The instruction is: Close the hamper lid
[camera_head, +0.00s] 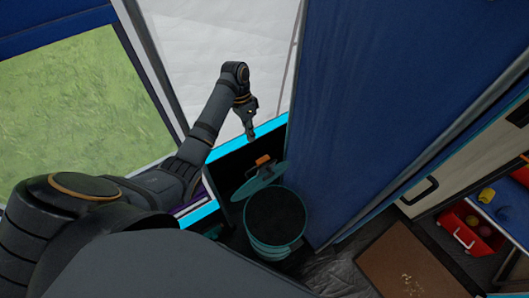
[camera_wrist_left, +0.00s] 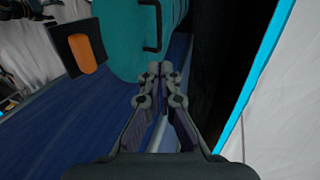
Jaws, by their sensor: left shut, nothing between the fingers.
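The hamper (camera_head: 260,247) is a round teal bin with a dark inside, standing open beside the blue tent wall. Its teal lid (camera_head: 262,178) is raised at the far side of the rim, and an orange piece (camera_head: 263,160) shows at its top edge. My left gripper (camera_head: 251,137) is above and beyond the raised lid, apart from it, shut and empty. My right gripper is out of view.
The blue tent wall (camera_head: 370,110) rises close to the right of the hamper. A bright cyan-edged dark panel (camera_head: 270,126) runs behind the lid. A brown mat (camera_head: 405,265) and a red crate (camera_head: 467,236) lie to the right.

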